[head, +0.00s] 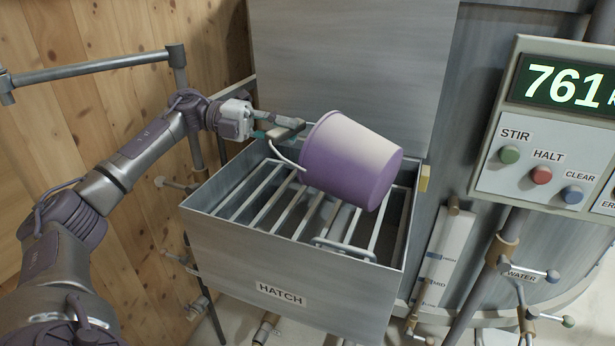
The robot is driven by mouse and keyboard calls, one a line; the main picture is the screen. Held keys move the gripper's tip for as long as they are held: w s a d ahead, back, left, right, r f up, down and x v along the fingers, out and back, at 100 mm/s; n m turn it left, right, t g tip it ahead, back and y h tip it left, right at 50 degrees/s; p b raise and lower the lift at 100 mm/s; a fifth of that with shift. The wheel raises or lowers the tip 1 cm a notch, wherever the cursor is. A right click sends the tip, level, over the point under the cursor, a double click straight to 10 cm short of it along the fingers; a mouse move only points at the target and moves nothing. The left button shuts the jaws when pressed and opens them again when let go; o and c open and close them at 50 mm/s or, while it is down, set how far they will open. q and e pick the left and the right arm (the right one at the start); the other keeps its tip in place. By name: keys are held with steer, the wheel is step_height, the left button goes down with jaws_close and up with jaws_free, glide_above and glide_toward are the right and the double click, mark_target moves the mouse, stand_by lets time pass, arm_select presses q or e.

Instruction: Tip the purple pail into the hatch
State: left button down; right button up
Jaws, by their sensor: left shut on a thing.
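The purple pail (352,165) is pale on its upper side and tilted well over above the hatch (290,290). Its inside does not show, and I cannot tell whether it touches the bars. My left gripper (287,130) is at the pail's left side, shut on it; the exact grip point is hard to make out. A thin white handle (284,160) hangs in a curve below the gripper, against the pail. The hatch is an open grey metal box with a grate of bars (262,195) across its top. My right gripper is not in view.
A tall grey lid panel (350,60) stands behind the hatch. At the right is a control panel (540,150) reading 761, with STIR, HALT and CLEAR buttons. Pipes and valves (530,275) stand at the lower right. A wooden wall (110,40) is at the left.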

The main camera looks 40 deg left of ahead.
mark_target(341, 117)
arm_select(q)
steer(key=d+r+m+y+p, duration=0.1)
steer(key=d+r+y+p, duration=0.1)
steer(key=d+p, duration=0.1)
steer(key=d+r+g+y+p, duration=0.1)
steer(key=d+r+y+p, duration=0.2)
steer(key=d+r+m+y+p, duration=0.1)
steer(key=d+r+y+p, duration=0.2)
steer(key=d+p, duration=0.1)
steer(key=shift+s+m+g, duration=0.3)
steer(key=shift+s, duration=0.05)
steer(key=d+r+y, duration=0.1)
steer(key=d+y, duration=0.1)
steer(key=d, duration=0.1)
steer(key=d+r+m+y, duration=0.1)
steer(key=d+r+y, duration=0.1)
steer(key=d, duration=0.2)
steer(key=d+r+y, duration=0.1)
steer(key=d+y, duration=0.1)
steer(key=d, duration=0.2)
steer(key=shift+s+r, duration=0.25)
steer(key=shift+r, duration=0.1)
steer(key=shift+d+m+y, duration=0.3)
steer(key=shift+d+y, duration=0.5)
steer(key=shift+d, duration=0.05)
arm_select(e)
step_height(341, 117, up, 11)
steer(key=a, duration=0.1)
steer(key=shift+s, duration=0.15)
